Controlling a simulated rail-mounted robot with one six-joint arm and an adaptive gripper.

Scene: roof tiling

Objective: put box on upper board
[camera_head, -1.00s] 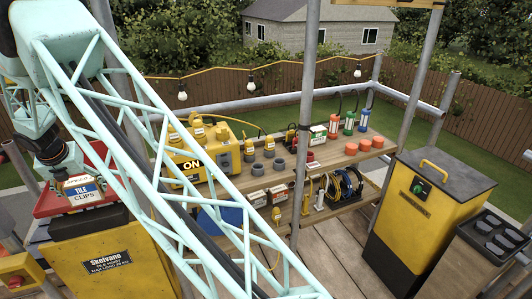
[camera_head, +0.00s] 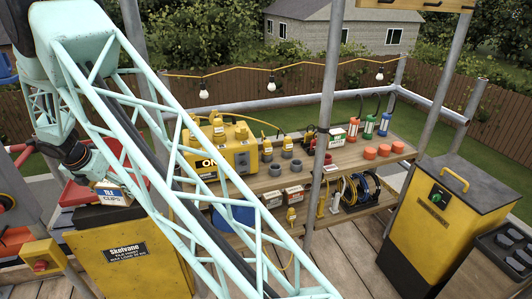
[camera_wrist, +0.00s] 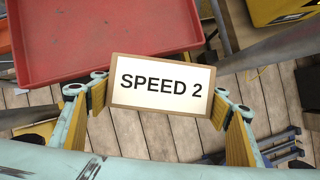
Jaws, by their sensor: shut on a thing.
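The box (camera_head: 112,193) is small, with a blue and white label reading CLIPS in the head view. In the wrist view its pale face with a brown rim reads SPEED 2 (camera_wrist: 161,85). My gripper (camera_wrist: 162,97) is shut on it, with yellow finger pads at its left and right sides. The box looks tilted in the head view, by the red tray's right edge. The upper board (camera_head: 345,160) is a wooden shelf at centre right, well away from the box. Several things stand on it. My arm covers part of its left end.
The red tray (camera_head: 75,193) sits on a yellow Skelvane lift (camera_head: 115,245). A grey pole (camera_head: 322,120) stands before the boards. The lower board (camera_head: 335,215) holds cables and small boxes. A yellow machine (camera_head: 232,152) and orange rings (camera_head: 384,150) occupy the upper board.

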